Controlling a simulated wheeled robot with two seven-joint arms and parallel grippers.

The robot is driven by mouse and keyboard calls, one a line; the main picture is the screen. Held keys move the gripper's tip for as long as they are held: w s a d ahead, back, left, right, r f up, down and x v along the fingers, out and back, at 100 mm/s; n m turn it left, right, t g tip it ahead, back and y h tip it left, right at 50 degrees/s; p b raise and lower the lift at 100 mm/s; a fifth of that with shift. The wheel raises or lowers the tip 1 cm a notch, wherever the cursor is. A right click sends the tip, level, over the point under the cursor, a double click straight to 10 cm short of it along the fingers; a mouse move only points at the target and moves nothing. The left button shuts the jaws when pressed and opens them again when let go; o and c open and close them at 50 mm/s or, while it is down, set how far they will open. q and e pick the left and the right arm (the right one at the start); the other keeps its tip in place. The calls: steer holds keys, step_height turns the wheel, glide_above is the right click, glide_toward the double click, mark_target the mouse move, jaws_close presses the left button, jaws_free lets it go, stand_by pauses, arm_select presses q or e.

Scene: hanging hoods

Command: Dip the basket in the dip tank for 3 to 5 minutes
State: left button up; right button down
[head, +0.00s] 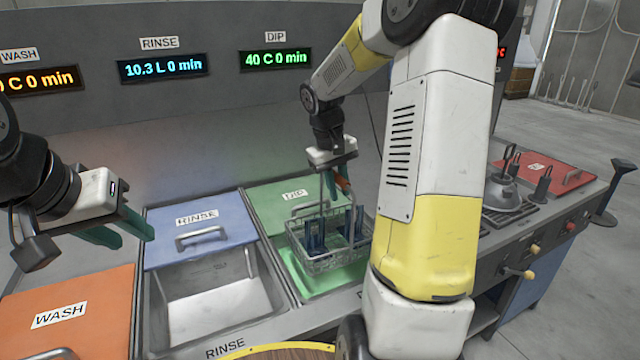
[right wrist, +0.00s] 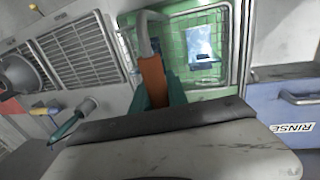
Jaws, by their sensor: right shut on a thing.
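The wire basket (head: 330,245) holds several dark blue pieces and hangs from its tall handle at the dip tank's opening. My right gripper (head: 336,192) is shut on the orange grip of the basket handle; the orange grip (right wrist: 153,80) also shows in the right wrist view. The dip tank (head: 335,283) is green inside, with its green DIP lid (head: 285,203) at the back. I cannot tell how deep the basket sits in it. The DIP display (head: 275,58) reads 40 C 0 min. My left gripper (head: 120,235) is open and empty above the wash and rinse side.
The rinse tank (head: 205,295) stands open left of the dip tank, its blue lid (head: 200,228) at the back. The orange WASH lid (head: 70,315) covers the wash tank. Right of my arm are a red lid (head: 555,172) and a grey drain grille (head: 510,215).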

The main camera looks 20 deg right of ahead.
mark_target(335, 245)
steer(key=shift+f, duration=10.5)
